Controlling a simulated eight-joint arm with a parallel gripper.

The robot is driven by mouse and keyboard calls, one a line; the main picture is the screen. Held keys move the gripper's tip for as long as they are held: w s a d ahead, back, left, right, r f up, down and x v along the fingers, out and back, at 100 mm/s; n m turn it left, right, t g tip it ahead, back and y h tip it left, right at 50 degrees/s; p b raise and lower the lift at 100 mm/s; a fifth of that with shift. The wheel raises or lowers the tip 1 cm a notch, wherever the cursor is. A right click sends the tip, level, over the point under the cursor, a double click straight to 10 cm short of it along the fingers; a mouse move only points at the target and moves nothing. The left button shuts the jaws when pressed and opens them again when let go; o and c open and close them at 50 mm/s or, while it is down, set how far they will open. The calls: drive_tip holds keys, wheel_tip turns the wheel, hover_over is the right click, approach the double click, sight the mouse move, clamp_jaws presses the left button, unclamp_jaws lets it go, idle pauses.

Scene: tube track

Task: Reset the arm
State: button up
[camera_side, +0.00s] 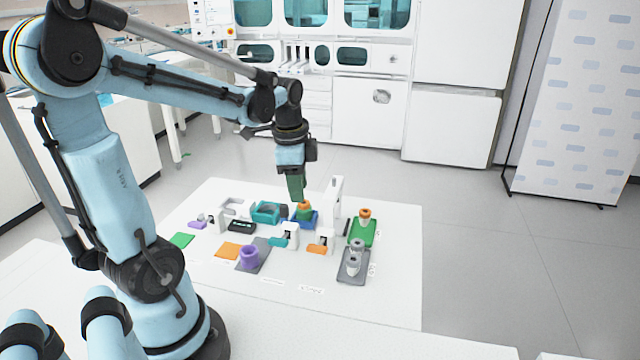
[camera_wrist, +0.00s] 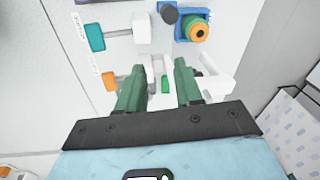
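My gripper (camera_side: 297,196) hangs fingers-down over the far part of the white table in the side view. In the wrist view, its two green fingers (camera_wrist: 159,68) stand apart with nothing gripped between them. Below and beyond the fingers lies the blue tray (camera_wrist: 176,30) with an orange-topped round piece (camera_wrist: 196,30) on it. In the side view, the orange-and-green piece (camera_side: 304,211) shows just under the fingertips; I cannot tell the exact gap.
A white upright stand (camera_side: 334,200) rises close to the right of my gripper. A green tray (camera_side: 360,240) with an orange-capped piece and a grey tray (camera_side: 350,277) lie further right. A teal holder (camera_side: 266,212) and purple cup (camera_side: 250,257) lie left. The table's right edge is clear.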

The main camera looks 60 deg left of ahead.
drive_tip(key=d+r+n+t, duration=0.1)
drive_tip(key=d+n+t, duration=0.4)
drive_tip(key=d, duration=1.1)
drive_tip(key=shift+s+n+t+h, duration=0.4)
drive_tip(key=shift+s+n, duration=0.05)
drive_tip(key=shift+n, duration=0.55)
drive_tip(key=shift+r, duration=0.1)
